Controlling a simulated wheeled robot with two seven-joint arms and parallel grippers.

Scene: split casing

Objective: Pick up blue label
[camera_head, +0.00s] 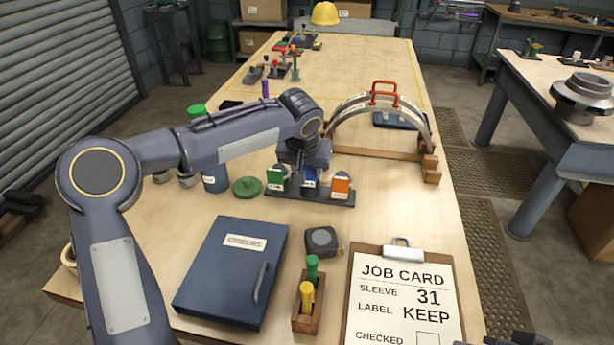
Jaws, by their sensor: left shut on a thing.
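The blue label (309,183) is in the middle slot of a dark label rack, between a green label (276,179) and an orange label (341,187). My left gripper (309,172) is directly above the rack, pointing down, and is shut on the blue label. The gripper hides the label's upper part. I cannot tell whether the label is lifted clear of the rack (327,199). At the bottom right edge, dark parts that look like my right gripper (515,339) barely show, and their opening cannot be made out.
A split casing arch with a red handle (384,90) stands behind the rack on a wooden cradle. A blue case (215,280), tape measure (322,242), marker holder (306,317) and job card clipboard (400,300) lie in front. A green lid (247,187) is left of the rack.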

